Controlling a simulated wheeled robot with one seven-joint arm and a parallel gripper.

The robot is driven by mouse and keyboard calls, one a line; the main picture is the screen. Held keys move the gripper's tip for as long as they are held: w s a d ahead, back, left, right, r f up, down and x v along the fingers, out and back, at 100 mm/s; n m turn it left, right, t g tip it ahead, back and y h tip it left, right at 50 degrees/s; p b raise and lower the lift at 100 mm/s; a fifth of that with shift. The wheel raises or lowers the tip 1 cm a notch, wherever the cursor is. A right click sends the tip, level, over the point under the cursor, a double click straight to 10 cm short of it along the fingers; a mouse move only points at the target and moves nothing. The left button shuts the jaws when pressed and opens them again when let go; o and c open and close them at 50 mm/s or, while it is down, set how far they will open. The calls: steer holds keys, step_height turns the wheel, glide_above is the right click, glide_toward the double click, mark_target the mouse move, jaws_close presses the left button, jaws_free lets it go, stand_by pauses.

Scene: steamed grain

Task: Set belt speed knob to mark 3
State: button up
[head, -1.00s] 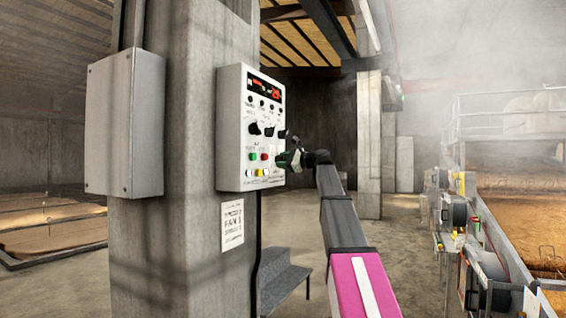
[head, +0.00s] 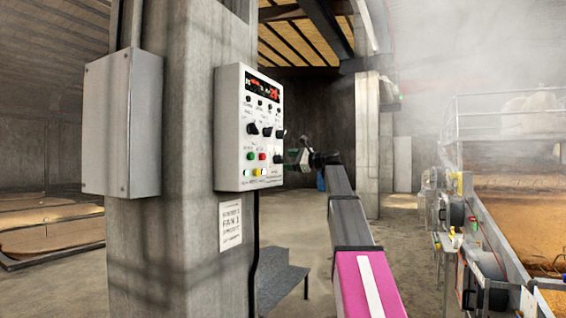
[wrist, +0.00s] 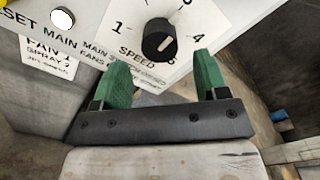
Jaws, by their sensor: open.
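The belt speed knob (wrist: 160,38) is black and round on a white dial marked "SPEED" in the wrist view. The legible marks include 1 at left, 4 at right and 6 at the top right. A short pale pointer line shows on the knob's lower right, toward the 4 side; its exact mark is hard to tell. In the head view the knob (head: 278,159) is at the panel's lower right edge. My gripper (wrist: 160,60) has green fingers, open and empty, with the knob beyond the gap between them. In the head view my gripper (head: 302,155) is apart from the panel, to its right.
The white control panel (head: 230,130) carries other knobs, buttons and a red display, on a concrete pillar (head: 185,230). A grey box (head: 122,122) is on the pillar's left. A conveyor (head: 490,235) stands at right. The floor between is mostly clear.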

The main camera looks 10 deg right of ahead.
steer(key=v, duration=0.6)
steer(key=shift+d, duration=0.15)
steer(key=shift+s, duration=0.1)
steer(key=s+a+f+n+g+h, duration=0.1)
steer(key=s+a+f+n+h, duration=0.15)
steer(key=f, duration=1.25)
steer(key=s+a+f+n+g+h, duration=0.1)
steer(key=a+f+g+h, duration=0.15)
steer(key=f, duration=1.25)
steer(key=s+a+f+n+g+h, duration=0.1)
steer(key=s+a+f+n+h, duration=0.15)
steer(key=f, duration=1.25)
steer(key=s+f+n+g+h, duration=0.3)
steer(key=s+f+n, duration=0.1)
steer(key=s+f, duration=0.8)
steer(key=s+a+f+n+g+h, duration=0.1)
steer(key=s+f+n+g+h, duration=0.2)
steer(key=s+f, duration=1)
step_height(320, 180, down, 6)
steer(key=shift+r+n+h, duration=0.1)
steer(key=shift+n+h, duration=0.45)
steer(key=shift+n, duration=0.65)
steer(key=shift+s+a, duration=0.1)
steer(key=shift+s, duration=0.05)
